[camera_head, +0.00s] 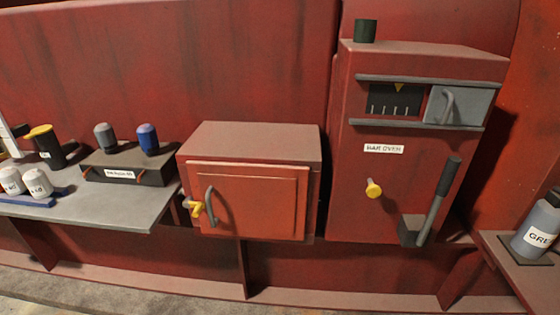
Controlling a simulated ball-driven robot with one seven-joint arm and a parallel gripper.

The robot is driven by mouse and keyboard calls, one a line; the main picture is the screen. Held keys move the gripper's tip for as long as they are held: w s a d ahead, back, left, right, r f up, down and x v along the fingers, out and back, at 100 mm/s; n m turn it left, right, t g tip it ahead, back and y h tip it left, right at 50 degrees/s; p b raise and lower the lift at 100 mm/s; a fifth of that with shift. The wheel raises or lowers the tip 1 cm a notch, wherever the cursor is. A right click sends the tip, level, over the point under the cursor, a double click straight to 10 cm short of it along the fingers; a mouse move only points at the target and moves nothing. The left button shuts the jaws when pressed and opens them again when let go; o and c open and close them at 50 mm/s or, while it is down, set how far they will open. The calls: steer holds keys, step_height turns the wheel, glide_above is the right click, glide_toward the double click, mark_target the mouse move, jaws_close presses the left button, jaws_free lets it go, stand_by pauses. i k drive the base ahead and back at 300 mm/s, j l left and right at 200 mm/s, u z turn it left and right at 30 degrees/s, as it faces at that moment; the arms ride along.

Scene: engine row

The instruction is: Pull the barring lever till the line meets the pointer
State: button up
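The barring lever (431,214) is on the front of a tall red cabinet (350,205) at the right. It has a black grip and a grey shaft, and leans up and to the right out of a dark socket at the cabinet's foot. Which mark is the line, I cannot tell. A grey sliding cover (474,107) with a handle stands to the right of the dark opening. My gripper is not in view.
A label (384,149) reading "BAR OVER" and a yellow knob (373,188) are on the cabinet. A red box (258,202) with a handled door stands to its left. A grey shelf (130,212) holds several containers. A grey bottle (537,229) stands on the right ledge.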

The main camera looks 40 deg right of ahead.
mark_target(453, 163)
steer(key=z, duration=1.45)
